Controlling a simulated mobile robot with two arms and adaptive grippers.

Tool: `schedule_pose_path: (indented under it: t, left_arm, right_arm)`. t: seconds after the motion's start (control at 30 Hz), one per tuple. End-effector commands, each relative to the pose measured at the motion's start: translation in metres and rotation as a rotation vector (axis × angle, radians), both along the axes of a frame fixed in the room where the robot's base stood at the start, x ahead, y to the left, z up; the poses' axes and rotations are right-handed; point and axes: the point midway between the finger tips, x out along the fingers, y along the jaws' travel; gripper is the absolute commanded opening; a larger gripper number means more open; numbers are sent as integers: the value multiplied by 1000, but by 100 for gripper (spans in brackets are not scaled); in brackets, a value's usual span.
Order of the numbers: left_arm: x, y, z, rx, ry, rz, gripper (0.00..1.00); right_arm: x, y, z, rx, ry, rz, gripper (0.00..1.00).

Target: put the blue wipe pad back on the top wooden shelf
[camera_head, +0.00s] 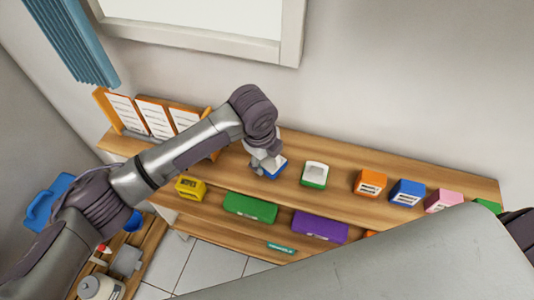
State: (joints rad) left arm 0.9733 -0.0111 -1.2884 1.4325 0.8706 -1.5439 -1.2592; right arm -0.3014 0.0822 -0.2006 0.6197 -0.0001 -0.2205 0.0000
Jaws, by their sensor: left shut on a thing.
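My left gripper (266,160) reaches over the top wooden shelf (337,153) and is shut on the blue wipe pad (274,168). The pad shows a blue edge and a pale top below the fingers, and the gripper covers part of it. It is at the shelf's surface or just above it; I cannot tell if it touches. A green and white block (314,174) stands to its right, apart from it. My right gripper is not in view.
Orange (369,183), blue (407,193) and pink (442,202) boxes stand farther right on the top shelf. Orange-framed cards (153,115) stand at its left end. A yellow box (190,187), a green case (250,207) and a purple case (319,226) sit on the lower shelf.

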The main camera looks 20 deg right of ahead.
Motion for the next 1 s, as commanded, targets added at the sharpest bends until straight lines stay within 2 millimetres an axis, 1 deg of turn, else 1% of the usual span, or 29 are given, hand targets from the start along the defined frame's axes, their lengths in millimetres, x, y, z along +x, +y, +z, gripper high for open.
schedule_pose_path:
  t: [0.27, 0.3, 0.37, 0.4, 0.43, 0.77, 0.87, 0.97, 1.0]
  left_arm:
    - [0, 0, -3, 0, 0, 1, 35]
    - [0, 0, -3, 0, 0, 1, 68]
    - [0, 0, -3, 0, 0, 1, 78]
    - [0, 0, -3, 0, 0, 1, 85]
    - [0, 0, -3, 0, 0, 1, 88]
    - [0, 0, -1, -1, 0, 1, 88]
    - [0, 0, 5, -2, -2, 0, 88]
    - [-1, 2, 19, -4, -4, 0, 88]
    - [-2, 4, 27, -2, -4, -1, 88]
  right_arm:
    - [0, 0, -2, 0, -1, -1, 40]
    - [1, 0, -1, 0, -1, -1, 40]
    - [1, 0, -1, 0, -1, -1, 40]
    - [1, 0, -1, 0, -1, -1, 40]
    - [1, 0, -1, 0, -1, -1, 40]
    - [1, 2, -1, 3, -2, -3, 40]
    - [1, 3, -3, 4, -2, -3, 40]
    - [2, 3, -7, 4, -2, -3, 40]
    - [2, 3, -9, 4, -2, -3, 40]
